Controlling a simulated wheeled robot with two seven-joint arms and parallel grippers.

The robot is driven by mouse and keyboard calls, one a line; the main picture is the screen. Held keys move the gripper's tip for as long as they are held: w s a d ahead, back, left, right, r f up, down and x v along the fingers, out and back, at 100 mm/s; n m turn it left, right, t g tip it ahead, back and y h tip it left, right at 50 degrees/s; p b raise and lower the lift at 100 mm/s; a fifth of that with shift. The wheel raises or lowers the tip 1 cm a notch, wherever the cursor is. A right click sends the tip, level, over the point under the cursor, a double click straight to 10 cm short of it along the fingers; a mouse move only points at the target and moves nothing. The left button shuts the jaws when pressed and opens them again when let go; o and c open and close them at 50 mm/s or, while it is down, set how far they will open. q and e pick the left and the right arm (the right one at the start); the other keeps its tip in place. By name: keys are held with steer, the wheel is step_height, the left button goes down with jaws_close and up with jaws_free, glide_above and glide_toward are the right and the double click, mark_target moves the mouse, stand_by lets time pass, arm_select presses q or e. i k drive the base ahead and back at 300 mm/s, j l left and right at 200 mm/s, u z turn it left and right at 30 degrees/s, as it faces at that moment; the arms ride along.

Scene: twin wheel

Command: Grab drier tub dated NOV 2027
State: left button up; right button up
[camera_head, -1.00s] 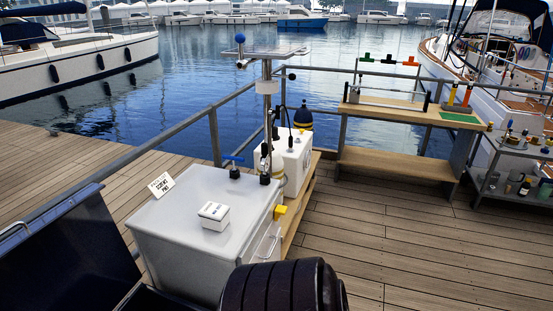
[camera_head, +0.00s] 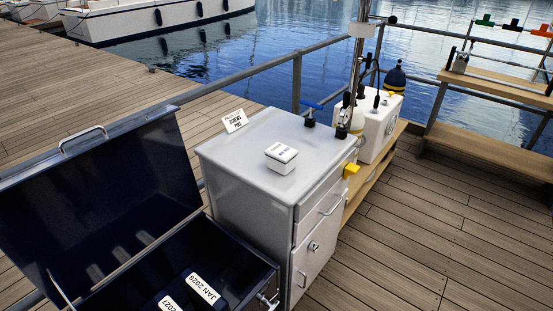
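A dark blue chest (camera_head: 250,250) stands open at the lower left, its lid (camera_head: 105,185) tilted back. Inside lie dark items with white labels. One labelled item (camera_head: 203,289) reads JAN 2028. Beside it, a second labelled item (camera_head: 171,303), cut by the bottom edge, shows 2027; its month is not readable. A small white tub (camera_head: 281,158) with a label sits on the grey cabinet (camera_head: 235,162); its print is too small to read. Neither gripper is in view.
A wooden bench (camera_head: 490,95) and a railing line the water. Deck at right is clear.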

mark_target(281, 158)
steer(key=i+l+u, duration=0.25)
steer(key=l+u, duration=0.25)
steer(key=i+l+u, duration=0.1)
steer(key=l+u, duration=0.15)
steer(key=l, duration=0.15)
steer(key=i+l+u, duration=0.1)
steer(key=l+u, duration=0.15)
steer(key=l, duration=0.05)
